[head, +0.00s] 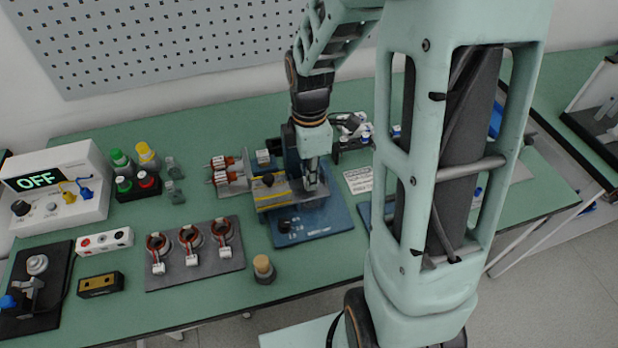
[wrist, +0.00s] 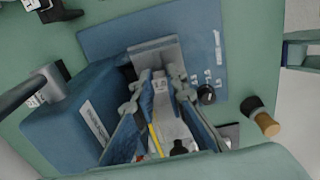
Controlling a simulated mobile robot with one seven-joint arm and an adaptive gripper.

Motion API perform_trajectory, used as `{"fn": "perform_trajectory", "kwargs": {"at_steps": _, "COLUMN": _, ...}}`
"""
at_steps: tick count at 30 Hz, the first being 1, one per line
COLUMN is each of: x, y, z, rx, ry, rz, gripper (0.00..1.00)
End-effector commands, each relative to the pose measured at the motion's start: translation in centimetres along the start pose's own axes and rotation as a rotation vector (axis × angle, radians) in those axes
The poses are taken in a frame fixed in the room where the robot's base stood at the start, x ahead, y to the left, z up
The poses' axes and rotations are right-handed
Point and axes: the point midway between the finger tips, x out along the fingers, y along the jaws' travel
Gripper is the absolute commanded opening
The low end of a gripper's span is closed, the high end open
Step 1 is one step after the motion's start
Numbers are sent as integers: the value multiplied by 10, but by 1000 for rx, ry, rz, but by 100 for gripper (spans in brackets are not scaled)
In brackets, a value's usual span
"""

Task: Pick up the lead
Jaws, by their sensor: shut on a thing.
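My gripper (head: 311,180) points down over the blue test fixture (head: 318,226) at the middle of the bench. In the wrist view its two fingers (wrist: 160,88) are closed in around a small pale piece (wrist: 160,82), which appears to be the end of the lead. The fingers hide most of that piece, and I cannot see where the rest of the lead runs. The grey block with a yellow stripe (head: 270,196) on the fixture is right beside my gripper. The blue fixture plate also shows in the wrist view (wrist: 110,40).
A plate (head: 200,280) with three copper-wound stators lies front left. A cork-topped peg (head: 264,268) stands near the front edge. A power supply reading OFF (head: 60,190) stands far left. Bare bench lies between these.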

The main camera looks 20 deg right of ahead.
Motion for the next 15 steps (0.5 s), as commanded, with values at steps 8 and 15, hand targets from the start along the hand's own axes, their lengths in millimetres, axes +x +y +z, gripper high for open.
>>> {"fn": "perform_trajectory", "kwargs": {"at_steps": 8, "x": -44, "y": 1, "z": 0, "rx": 0, "ry": -1, "rz": 6, "gripper": 0}}
{"fn": "perform_trajectory", "kwargs": {"at_steps": 15, "x": -99, "y": 2, "z": 0, "rx": 1, "ry": 0, "rz": 7, "gripper": 0}}
